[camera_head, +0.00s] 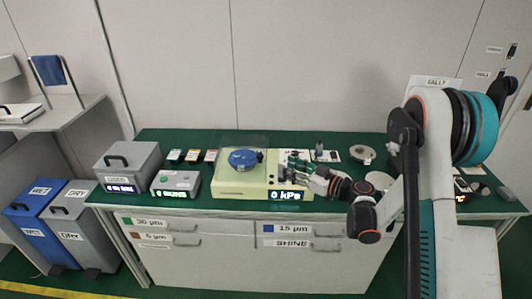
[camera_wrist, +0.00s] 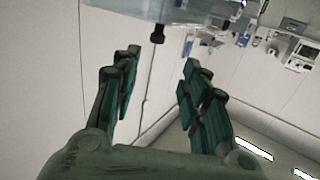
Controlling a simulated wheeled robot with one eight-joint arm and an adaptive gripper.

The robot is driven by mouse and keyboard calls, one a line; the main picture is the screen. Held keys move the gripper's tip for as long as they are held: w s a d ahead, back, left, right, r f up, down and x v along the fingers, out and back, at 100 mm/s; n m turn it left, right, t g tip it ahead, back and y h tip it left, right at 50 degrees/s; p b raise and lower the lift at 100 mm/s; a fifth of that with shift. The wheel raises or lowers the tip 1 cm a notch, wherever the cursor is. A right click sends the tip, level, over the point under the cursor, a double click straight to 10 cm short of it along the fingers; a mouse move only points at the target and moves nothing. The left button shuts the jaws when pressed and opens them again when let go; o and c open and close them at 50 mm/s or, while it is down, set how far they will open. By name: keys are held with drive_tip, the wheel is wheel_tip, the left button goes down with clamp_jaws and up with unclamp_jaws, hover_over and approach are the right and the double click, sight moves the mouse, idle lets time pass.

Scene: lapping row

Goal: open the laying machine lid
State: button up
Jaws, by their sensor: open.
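The laying machine (camera_head: 228,189) is a cream box on the green bench, with a lit "0 kPa" display on its front. Its clear lid (camera_head: 242,141) shows over and behind a round blue part (camera_head: 243,159); how far it is open is hard to tell. My gripper (camera_head: 284,160) is at the machine's right side, right of the blue part. In the wrist view my gripper (camera_wrist: 160,62) has its two green fingers apart with nothing between them. A translucent panel (camera_wrist: 150,8), likely the lid, is at the top there, with a dark knob (camera_wrist: 157,33) just beyond the fingertips.
A grey box with a handle (camera_head: 128,165) and a smaller grey device (camera_head: 176,183) stand left of the machine. Several small containers (camera_head: 192,156) sit behind them. A round metal piece (camera_head: 362,153) lies to the right. Drawers (camera_head: 180,240) are below the bench top.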

sight(260, 155)
drive_tip(key=shift+y, duration=0.3)
drive_tip(key=b+x, duration=0.1)
drive_tip(key=x, duration=0.3)
drive_tip(key=b+x, duration=0.1)
drive_tip(key=x, duration=0.4)
drive_tip(key=b+x, duration=0.1)
drive_tip(key=x, duration=0.3)
drive_tip(key=shift+w+d+f, duration=0.1)
drive_tip(key=shift+w+f, duration=0.3)
drive_tip(key=shift+w, duration=0.1)
clamp_jaws()
